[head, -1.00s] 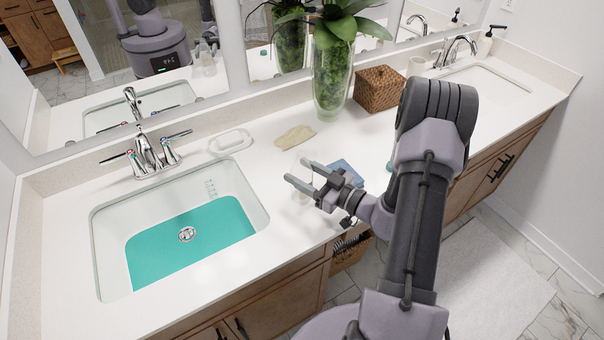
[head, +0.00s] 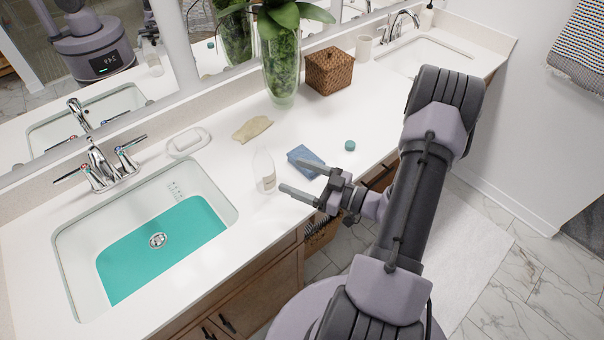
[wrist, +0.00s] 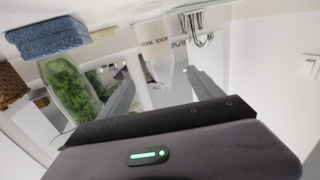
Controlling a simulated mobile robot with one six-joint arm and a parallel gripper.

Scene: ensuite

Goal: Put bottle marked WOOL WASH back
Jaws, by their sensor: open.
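The WOOL WASH bottle (head: 265,172) is a clear, pale bottle standing upright on the white counter, right of the filled sink. Its lettering is readable in the wrist view, where the bottle (wrist: 156,46) appears beyond and between my fingers. My gripper (head: 293,178) is open and empty at the counter's front edge, to the right of the bottle. Its fingers point toward the bottle, with a small gap in the head view. In the wrist view my gripper (wrist: 163,88) has its fingers spread wide. A small teal cap (head: 350,145) lies on the counter to the right.
The sink (head: 160,240) holds teal liquid. A blue folded cloth or sponge (head: 305,161) lies behind my gripper. A tan cloth (head: 252,128), soap dish (head: 188,142), plant vase (head: 282,75) and wicker basket (head: 328,70) stand farther back. An open basket (head: 320,232) sits below the counter edge.

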